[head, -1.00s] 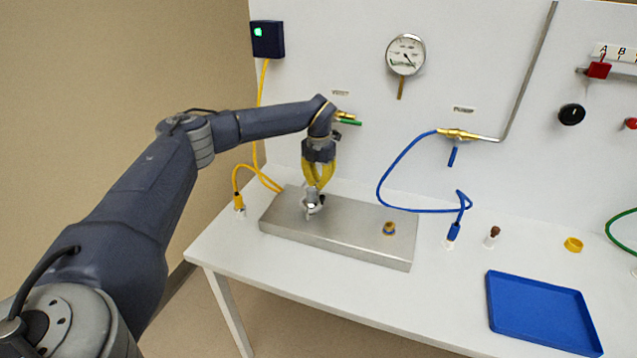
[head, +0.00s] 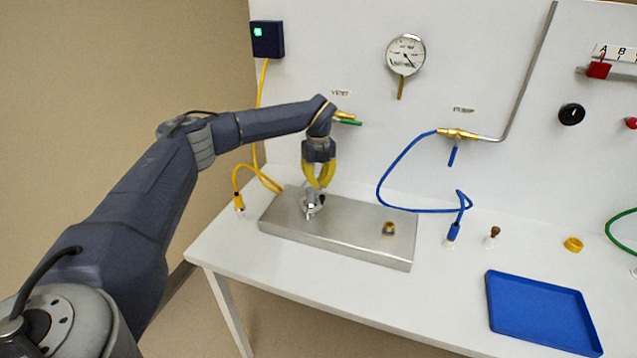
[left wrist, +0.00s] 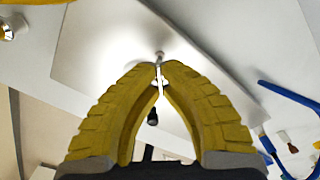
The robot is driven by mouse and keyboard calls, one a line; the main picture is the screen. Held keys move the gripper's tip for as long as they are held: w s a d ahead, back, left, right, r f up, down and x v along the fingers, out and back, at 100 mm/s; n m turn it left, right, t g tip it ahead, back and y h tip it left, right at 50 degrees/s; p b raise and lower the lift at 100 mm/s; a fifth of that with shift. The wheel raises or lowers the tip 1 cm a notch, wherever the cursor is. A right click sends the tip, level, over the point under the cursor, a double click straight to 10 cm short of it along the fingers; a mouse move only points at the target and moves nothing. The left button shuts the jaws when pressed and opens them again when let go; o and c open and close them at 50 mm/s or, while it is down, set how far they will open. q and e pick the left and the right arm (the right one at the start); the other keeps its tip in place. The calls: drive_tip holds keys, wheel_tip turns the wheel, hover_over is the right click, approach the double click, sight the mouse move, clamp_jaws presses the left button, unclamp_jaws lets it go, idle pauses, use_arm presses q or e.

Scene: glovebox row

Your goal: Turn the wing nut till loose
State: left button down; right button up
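The silver wing nut (head: 311,206) sits on the left part of a flat metal plate (head: 345,232) on the bench. My left gripper (head: 317,187) points down just over the wing nut, its two yellow fingers bowed and their tips close together. In the left wrist view, the fingertips (left wrist: 162,66) have only a narrow gap with a thin bright strip in it, and a small stud shows just beyond them. Whether the tips press on a wing cannot be made out. My right gripper is not in view.
A blue tray (head: 543,313) lies front right. The wall with a gauge (head: 405,55) stands behind.

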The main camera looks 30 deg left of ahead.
use_arm(q)
drive_tip(key=n, duration=0.4)
drive_tip(key=shift+n, duration=2.5)
drive_tip(key=c, duration=1.6)
unclamp_jaws()
wheel_tip(320, 180, up, 12)
